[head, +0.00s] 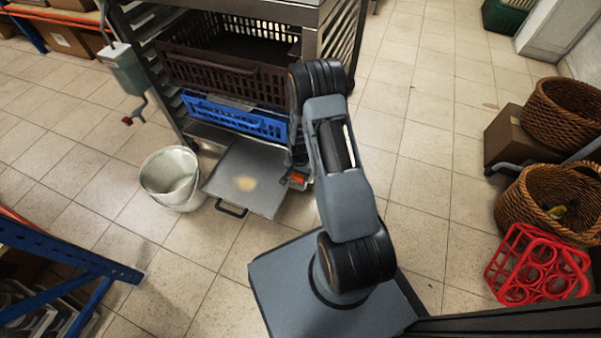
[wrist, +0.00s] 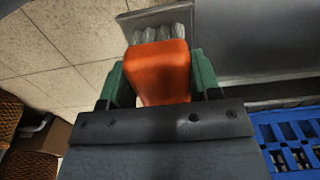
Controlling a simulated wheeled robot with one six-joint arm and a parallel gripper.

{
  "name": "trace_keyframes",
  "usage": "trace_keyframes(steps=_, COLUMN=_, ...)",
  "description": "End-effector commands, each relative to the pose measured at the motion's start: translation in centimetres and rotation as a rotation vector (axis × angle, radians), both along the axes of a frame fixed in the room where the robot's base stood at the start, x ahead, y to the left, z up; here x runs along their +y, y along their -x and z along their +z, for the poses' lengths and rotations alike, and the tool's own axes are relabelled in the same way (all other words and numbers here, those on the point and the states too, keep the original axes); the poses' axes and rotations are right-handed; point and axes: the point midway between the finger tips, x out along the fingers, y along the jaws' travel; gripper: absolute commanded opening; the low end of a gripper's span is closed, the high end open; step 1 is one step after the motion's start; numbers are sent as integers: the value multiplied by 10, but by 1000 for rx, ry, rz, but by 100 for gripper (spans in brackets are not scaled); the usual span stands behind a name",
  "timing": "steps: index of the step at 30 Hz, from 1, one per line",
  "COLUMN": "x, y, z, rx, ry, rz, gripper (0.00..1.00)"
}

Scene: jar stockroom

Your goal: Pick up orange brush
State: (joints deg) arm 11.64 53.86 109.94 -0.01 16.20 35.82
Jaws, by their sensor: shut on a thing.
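The orange brush (wrist: 160,70) is between the green fingers of my gripper (wrist: 160,80) in the wrist view, with its pale grey bristles pointing away from the gripper. My gripper is shut on the brush's orange body. In the head view a small orange part of the brush (head: 298,179) shows beside my arm, near the right edge of the pulled-out grey tray. My arm hides most of the gripper there. I cannot tell from these frames whether the brush touches the tray.
The grey tray (head: 262,168) sticks out low from a metal rack, under a blue crate (head: 235,118) and a brown crate (head: 222,76). A white bucket (head: 172,180) stands left of the tray. Wicker baskets (head: 535,203) and a red bottle carrier (head: 535,265) are at right. Tiled floor lies between.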

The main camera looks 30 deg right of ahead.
Motion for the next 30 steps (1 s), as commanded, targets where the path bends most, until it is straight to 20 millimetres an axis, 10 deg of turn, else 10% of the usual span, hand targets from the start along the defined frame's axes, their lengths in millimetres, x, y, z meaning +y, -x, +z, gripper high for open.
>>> trace_keyframes(steps=9, x=0, y=0, z=39, rx=-1, ry=0, rz=0, gripper=33)
trace_keyframes(steps=18, x=-2, y=51, z=98, rx=-1, ry=0, rz=-2, gripper=33)
trace_keyframes(steps=30, x=-4, y=123, z=124, rx=0, ry=0, rz=-1, gripper=33)
